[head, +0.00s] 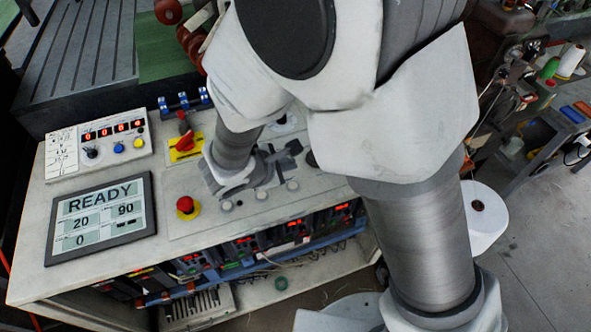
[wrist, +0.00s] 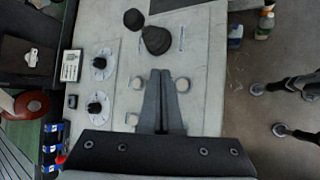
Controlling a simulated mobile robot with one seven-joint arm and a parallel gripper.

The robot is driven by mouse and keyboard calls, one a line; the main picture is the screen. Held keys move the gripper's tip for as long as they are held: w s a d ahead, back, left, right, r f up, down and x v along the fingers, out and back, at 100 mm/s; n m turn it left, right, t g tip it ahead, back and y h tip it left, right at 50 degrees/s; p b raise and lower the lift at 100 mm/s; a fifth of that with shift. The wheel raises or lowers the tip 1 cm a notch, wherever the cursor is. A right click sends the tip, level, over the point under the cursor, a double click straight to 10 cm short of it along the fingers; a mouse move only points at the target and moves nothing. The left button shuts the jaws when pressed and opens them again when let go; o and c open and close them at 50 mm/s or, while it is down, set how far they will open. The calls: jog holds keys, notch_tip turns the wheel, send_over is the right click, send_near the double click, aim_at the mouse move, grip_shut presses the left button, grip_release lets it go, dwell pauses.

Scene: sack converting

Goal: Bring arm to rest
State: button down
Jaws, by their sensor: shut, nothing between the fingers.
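My gripper (head: 294,149) is over the top of the light grey control console (head: 70,290), and the arm reaches down to it from above. In the wrist view my gripper (wrist: 160,74) shows its two dark fingers together, pointing at the panel, with nothing between them. A black ball-topped joystick (wrist: 156,40) stands just beyond the fingertips. Pale round buttons lie on both sides of the fingers. Whether the fingertips touch the panel I cannot tell.
The console carries a READY display (head: 100,217), a red mushroom button (head: 186,205) and a red rotary switch (head: 184,143) on a yellow plate. Open floor (head: 545,260) lies at the right.

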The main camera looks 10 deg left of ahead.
jog(key=s+d+r+m+g+h, duration=0.1)
jog(key=d+r+m+g, duration=0.1)
jog(key=d+r+m, duration=0.55)
jog(key=s+d+r+m+g, duration=0.15)
jog(key=d+r+m, duration=0.3)
jog(key=d, duration=0.55)
jog(key=s+d+r+m+y, duration=0.4)
jog(key=s+d+r+m, duration=0.2)
jog(key=s+r+m, duration=0.3)
jog(key=shift+s+d+m+t+y, duration=0.3)
jog(key=shift+s+d+m+t, duration=0.1)
jog(key=shift+s+m, duration=0.3)
